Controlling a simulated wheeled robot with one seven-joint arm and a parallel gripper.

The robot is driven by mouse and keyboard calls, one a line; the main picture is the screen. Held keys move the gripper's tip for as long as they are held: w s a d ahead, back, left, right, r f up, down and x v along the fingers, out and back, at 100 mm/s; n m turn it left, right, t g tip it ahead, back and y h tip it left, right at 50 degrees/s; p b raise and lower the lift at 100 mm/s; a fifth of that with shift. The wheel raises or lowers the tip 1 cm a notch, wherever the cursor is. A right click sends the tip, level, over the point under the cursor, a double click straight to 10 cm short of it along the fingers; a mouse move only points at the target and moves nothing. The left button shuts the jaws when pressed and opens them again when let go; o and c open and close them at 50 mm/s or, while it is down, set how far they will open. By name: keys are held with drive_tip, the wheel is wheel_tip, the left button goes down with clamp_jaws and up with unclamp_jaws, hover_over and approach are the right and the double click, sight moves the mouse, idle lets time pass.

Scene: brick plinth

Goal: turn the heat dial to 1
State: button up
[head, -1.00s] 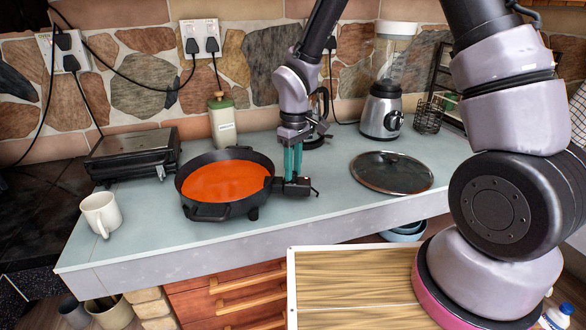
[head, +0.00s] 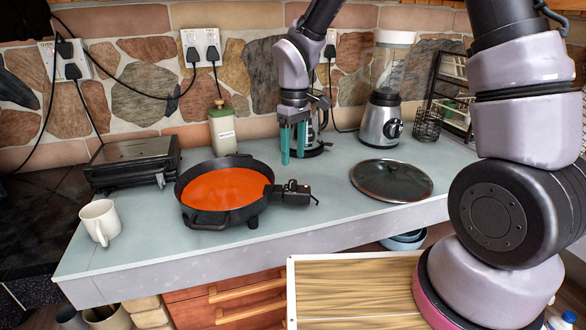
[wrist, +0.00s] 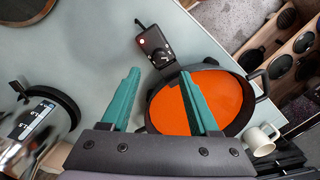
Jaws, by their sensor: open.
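The black electric pan (head: 225,190) holds orange-red soup and stands on the counter, left of centre in the head view; it also shows in the wrist view (wrist: 247,118). Its black control box (head: 292,193) sticks out at the pan's right side. In the wrist view the heat dial (wrist: 158,56) is on the control box (wrist: 147,40), near a small red light; its setting is too small to read. My gripper (head: 293,160) has teal fingers pointing down, above and behind the box. In the wrist view my gripper (wrist: 155,85) is open and empty, its fingers apart from the dial.
A glass lid (head: 391,181) lies right of the pan. A blender (head: 383,118), a coffee maker (head: 318,125) and a green-topped bottle (head: 222,128) stand behind. A grill (head: 132,162) and white mug (head: 101,220) are at left. The counter's front middle is clear.

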drive_tip(key=shift+r, duration=1.7)
drive_tip(key=s+d+r+m+t+y, duration=0.1)
drive_tip(key=s+d+r+m+t, duration=0.1)
drive_tip(key=d+r+m, duration=0.35)
drive_tip(key=s+d+r+m+t, duration=0.1)
drive_tip(key=d+r+m+t, duration=0.1)
drive_tip(key=d+r, duration=0.65)
drive_tip(key=s+d+r+m+t, duration=0.3)
drive_tip(key=s+d+r+m, duration=0.3)
drive_tip(key=s, duration=0.4)
drive_tip(key=d+r, duration=0.1)
drive_tip(key=d, duration=0.1)
drive_tip(key=shift+d+r+t+y, duration=0.35)
drive_tip(key=shift+t+y, duration=0.05)
